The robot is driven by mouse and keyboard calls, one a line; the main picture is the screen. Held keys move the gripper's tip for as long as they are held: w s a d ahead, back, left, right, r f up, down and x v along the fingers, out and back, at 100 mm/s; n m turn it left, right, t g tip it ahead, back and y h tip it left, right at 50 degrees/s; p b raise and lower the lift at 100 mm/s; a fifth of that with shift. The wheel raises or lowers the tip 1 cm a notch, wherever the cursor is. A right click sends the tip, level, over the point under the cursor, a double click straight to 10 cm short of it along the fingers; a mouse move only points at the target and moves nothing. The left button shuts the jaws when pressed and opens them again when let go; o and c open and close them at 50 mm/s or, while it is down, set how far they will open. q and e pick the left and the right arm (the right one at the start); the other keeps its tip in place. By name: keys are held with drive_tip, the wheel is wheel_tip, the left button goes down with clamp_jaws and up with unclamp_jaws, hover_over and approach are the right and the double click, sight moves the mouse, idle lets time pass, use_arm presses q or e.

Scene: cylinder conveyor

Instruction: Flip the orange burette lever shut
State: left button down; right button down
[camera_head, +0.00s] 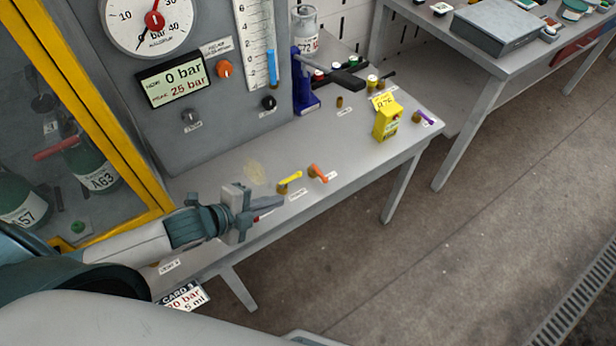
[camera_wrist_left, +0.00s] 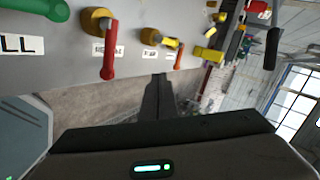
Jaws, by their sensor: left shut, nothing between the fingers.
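The orange burette lever (camera_head: 318,173) sits on a brass valve on the grey bench, near its front edge. It slants across its valve in the head view. In the left wrist view the orange lever (camera_wrist_left: 179,56) points down, beyond the yellow lever. My left gripper (camera_head: 280,202) is shut and empty, in front of the bench edge, to the left of and nearer than the orange lever, not touching it. Its closed fingers (camera_wrist_left: 160,84) show below the levers in the wrist view. My right gripper is not in view.
A yellow lever (camera_head: 290,181) is just left of the orange one. A red lever (camera_wrist_left: 109,52) is nearer my left wrist, mostly hidden by the gripper in the head view. A yellow box (camera_head: 388,121) and purple lever (camera_head: 425,117) are farther right. The floor before the bench is clear.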

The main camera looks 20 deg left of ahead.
sight(318, 173)
use_arm(q)
drive_tip(key=m, duration=0.1)
drive_tip(key=w+a+r+m+h, duration=0.1)
drive_tip(key=shift+a+r+m, duration=0.1)
drive_tip(key=shift+a+m, duration=0.15)
drive_tip(key=shift+m, duration=0.15)
drive_tip(key=shift+w+a+r+m+h, duration=0.2)
drive_tip(key=shift+a+r+m+h, duration=0.35)
drive_tip(key=shift+m, duration=0.55)
drive_tip(key=shift+f, duration=0.1)
